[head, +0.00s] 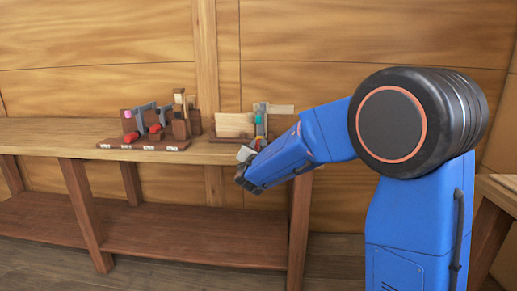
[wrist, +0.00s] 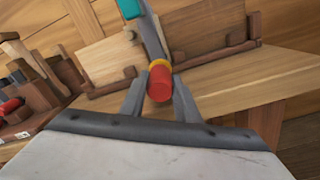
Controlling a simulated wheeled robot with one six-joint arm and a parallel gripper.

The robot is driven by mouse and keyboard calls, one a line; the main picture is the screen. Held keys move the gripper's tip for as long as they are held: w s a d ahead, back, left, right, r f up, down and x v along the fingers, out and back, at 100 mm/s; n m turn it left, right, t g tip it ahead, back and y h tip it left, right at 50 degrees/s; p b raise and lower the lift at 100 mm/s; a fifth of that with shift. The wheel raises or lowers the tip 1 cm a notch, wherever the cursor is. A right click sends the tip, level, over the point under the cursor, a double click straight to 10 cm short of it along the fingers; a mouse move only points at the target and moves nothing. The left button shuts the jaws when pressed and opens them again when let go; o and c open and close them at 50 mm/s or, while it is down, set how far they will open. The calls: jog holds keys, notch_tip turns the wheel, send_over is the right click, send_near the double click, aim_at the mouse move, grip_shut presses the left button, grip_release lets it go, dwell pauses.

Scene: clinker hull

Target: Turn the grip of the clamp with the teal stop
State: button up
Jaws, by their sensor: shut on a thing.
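The clamp (wrist: 150,38) with the teal stop (wrist: 129,8) shows in the wrist view as a grey bar running up to the top edge. Its red grip (wrist: 158,84) with a yellow collar (wrist: 159,65) points toward the camera. My gripper (wrist: 160,88) is shut on the red grip, one grey finger on each side. In the head view my gripper (head: 244,170) is at the bench's front edge, just below the clamp (head: 260,120). The grip is small there and partly hidden by my gripper and arm.
A wooden board (head: 235,125) stands left of the clamp on the bench (head: 70,133). Farther left, a dark rack (head: 143,144) holds other clamps with red grips, one with a pink part (head: 128,114), and wooden blocks. Bare bench top lies at the far left.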

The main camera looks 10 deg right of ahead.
jog(key=shift+m, duration=0.5)
jog(key=o, duration=1)
jog(key=shift+o, duration=0.2)
jog(key=v, duration=1.7)
jog(key=shift+s, duration=0.25)
jog(key=shift+a, duration=0.1)
